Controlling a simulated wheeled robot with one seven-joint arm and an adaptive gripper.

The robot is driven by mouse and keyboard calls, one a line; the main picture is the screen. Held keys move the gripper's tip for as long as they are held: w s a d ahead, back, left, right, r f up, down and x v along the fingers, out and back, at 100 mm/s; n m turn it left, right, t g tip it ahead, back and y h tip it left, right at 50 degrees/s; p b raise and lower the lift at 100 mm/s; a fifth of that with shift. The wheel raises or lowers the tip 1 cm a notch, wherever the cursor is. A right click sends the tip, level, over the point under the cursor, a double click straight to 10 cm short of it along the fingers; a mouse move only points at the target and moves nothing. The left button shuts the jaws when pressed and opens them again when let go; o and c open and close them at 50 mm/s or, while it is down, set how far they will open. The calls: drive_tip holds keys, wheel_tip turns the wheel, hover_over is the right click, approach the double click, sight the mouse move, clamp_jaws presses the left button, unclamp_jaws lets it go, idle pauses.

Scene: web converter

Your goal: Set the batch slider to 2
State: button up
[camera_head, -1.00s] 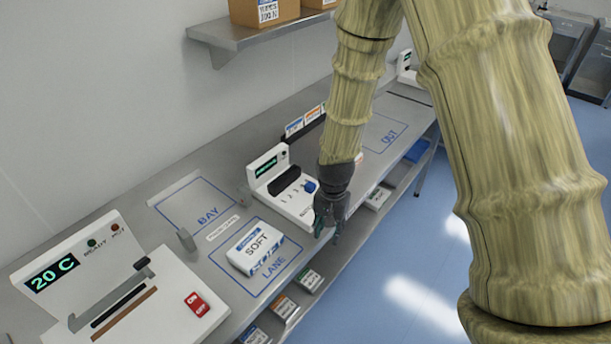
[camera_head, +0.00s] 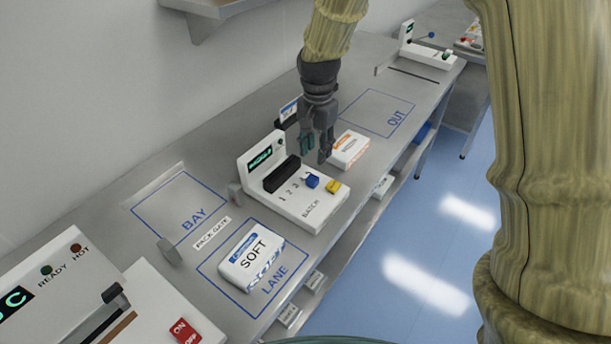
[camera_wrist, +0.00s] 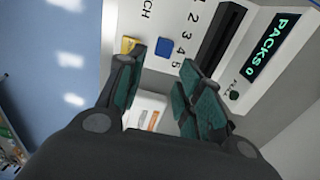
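The white batch console (camera_head: 300,212) stands on the bench, with a row of numbers and the word BATCH on its top. Its blue slider knob (camera_head: 312,181) also shows in the wrist view (camera_wrist: 135,48). There the numbers run 1 to 5, and the knob is near the 4–5 end; its exact setting is hard to tell. A yellow block (camera_head: 333,187) sits beside the knob. My gripper (camera_head: 317,157) is open and empty, pointing down past the console's far end. In the wrist view its fingertips (camera_wrist: 164,62) are apart, close to the knob but not around it.
A SOFT pack (camera_head: 250,257) lies in the LANE outline, nearer than the console. An orange-and-white pack (camera_head: 350,149) lies just beyond my gripper. The console's upright display (camera_wrist: 270,50) reads PACKS 0. The OUT area (camera_head: 375,112) is clear.

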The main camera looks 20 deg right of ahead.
sight(312, 178)
drive_tip(key=shift+a+f+p, duration=0.15)
drive_tip(key=shift+f+p, duration=0.15)
drive_tip(key=shift+f, duration=0.3)
drive_tip(key=shift+w+a+f+p, duration=0.1)
drive_tip(key=shift+f+p, duration=0.55)
drive_tip(key=shift+f, duration=1.75)
drive_tip(key=shift+a+f+p, duration=0.1)
drive_tip(key=shift+f+p, duration=0.55)
drive_tip(key=shift+f, duration=1.7)
clamp_jaws()
